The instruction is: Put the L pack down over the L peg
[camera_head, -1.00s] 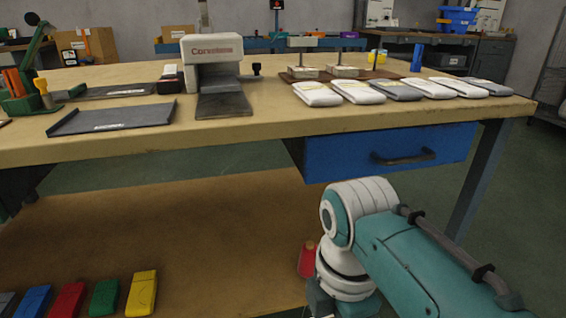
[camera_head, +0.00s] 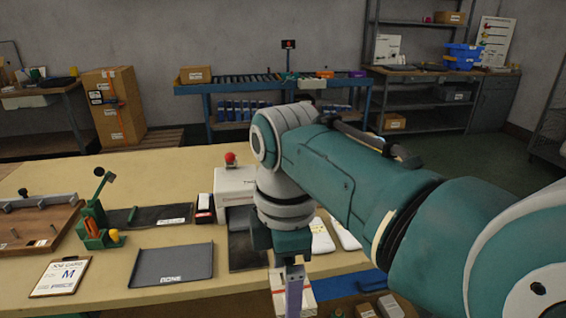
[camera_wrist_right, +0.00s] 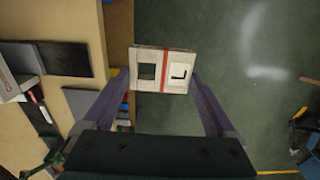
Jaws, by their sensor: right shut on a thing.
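My right gripper (camera_wrist_right: 163,85) is shut on the L pack (camera_wrist_right: 181,72), a pale flat pack with a red band, a dark square patch and a white label with a black L. In the head view the gripper (camera_head: 294,284) points down at the table's front edge, and part of the pack (camera_head: 308,292) shows beside the finger. In the right wrist view the pack is over the floor, just off the table edge. I cannot make out the L peg; my right arm covers the back right of the table. My left gripper is not in view.
On the table (camera_head: 140,178) are a dark tray marked DONE (camera_head: 173,268), a job card with M (camera_head: 62,275), a green tool (camera_head: 98,230) and a brown board with pegs (camera_head: 35,225). A white machine (camera_head: 232,184) and white packs (camera_head: 345,233) are partly behind my arm.

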